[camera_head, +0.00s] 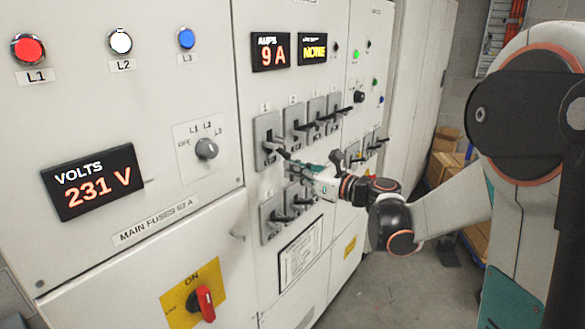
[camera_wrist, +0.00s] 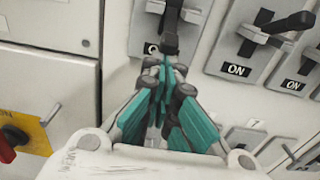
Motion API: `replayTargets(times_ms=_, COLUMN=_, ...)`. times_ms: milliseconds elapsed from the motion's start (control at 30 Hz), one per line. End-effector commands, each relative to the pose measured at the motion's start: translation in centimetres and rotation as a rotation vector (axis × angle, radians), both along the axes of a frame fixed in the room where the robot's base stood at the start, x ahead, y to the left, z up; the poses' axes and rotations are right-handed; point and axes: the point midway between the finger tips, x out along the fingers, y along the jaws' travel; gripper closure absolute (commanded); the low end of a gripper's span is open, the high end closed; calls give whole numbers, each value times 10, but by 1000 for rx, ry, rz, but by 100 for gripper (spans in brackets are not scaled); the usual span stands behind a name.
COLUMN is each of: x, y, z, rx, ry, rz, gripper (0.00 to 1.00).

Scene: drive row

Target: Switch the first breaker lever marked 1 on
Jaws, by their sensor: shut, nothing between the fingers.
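The first breaker (camera_head: 266,132) is at the left end of the upper breaker row, on a pale plate with a small tag above it. Its black lever (camera_head: 271,147) sticks out toward my gripper (camera_head: 285,159). In the wrist view the lever (camera_wrist: 172,20) is at the top middle, just beyond the fingertips of my gripper (camera_wrist: 165,65). The teal fingers are shut with nothing between them. The tips are at or very near the lever's end; I cannot tell if they touch. The fingers partly cover the plate's lower label, so only its first letter shows.
Neighbouring levers (camera_wrist: 270,28) stand close on the right, with ON labels below them. A lower breaker row (camera_head: 285,218) lies beneath my gripper. A red rotary switch (camera_head: 202,303) is at the lower left. Cardboard boxes (camera_head: 447,165) stand behind my arm.

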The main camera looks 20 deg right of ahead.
Motion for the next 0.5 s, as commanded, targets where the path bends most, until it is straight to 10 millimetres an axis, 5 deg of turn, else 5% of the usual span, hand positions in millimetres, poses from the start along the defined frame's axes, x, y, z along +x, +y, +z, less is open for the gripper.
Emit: replayTargets(times_ms=500, x=-12, y=-8, z=49, rx=-227, ry=311, rz=1, gripper=100)
